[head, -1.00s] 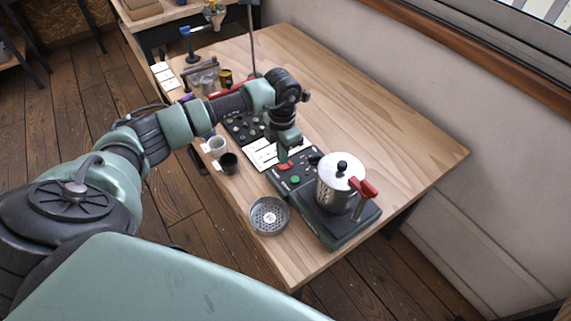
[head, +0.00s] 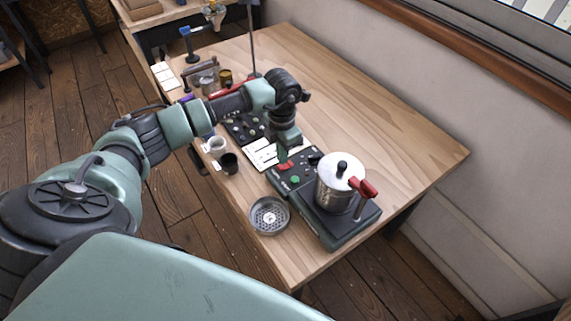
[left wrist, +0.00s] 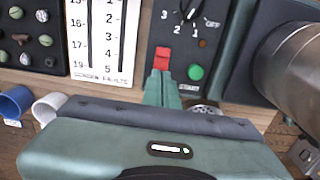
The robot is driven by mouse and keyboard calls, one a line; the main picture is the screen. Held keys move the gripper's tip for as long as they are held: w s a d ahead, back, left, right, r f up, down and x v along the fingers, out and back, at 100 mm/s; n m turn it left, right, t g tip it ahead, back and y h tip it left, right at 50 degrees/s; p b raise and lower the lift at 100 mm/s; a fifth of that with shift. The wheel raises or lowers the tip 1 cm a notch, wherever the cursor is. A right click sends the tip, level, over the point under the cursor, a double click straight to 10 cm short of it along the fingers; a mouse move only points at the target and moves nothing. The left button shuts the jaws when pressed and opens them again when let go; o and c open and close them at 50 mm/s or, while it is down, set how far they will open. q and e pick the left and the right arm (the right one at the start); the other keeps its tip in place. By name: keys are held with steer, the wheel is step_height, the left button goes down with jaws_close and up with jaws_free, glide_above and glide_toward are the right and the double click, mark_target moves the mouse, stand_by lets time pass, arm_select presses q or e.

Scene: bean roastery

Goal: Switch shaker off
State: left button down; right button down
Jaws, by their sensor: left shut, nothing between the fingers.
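The shaker (head: 330,222) is a dark base at the table's near side, with a lidded steel pot (head: 334,182) and a red-handled clamp (head: 364,188) on it. Its dark control panel (left wrist: 180,45) carries a red switch (left wrist: 162,57), a round green button (left wrist: 195,72) and a black knob (left wrist: 190,9) marked 3, 2, 1 and OFF. The knob's exact setting is hard to read. My left gripper (head: 283,156) is shut and empty, over the panel. In the left wrist view its green fingertips (left wrist: 162,78) are right at the red switch's lower edge; I cannot tell whether they touch.
A white scale card (left wrist: 103,35) and a tray of bean samples (left wrist: 32,30) lie left of the panel. A white cup (head: 215,146), a dark cup (head: 229,163) and a round perforated sieve (head: 269,216) stand near the front edge. The table's right part is clear.

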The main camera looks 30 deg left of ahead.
arm_select(q)
steer(key=shift+f, duration=0.25)
stand_by(0.5)
steer(key=shift+f+b, duration=1.05)
stand_by(0.4)
steer(key=shift+r, duration=0.15)
steer(key=shift+r+p, duration=2.4)
steer(key=shift+r, duration=1.05)
steer(key=shift+f, duration=0.1)
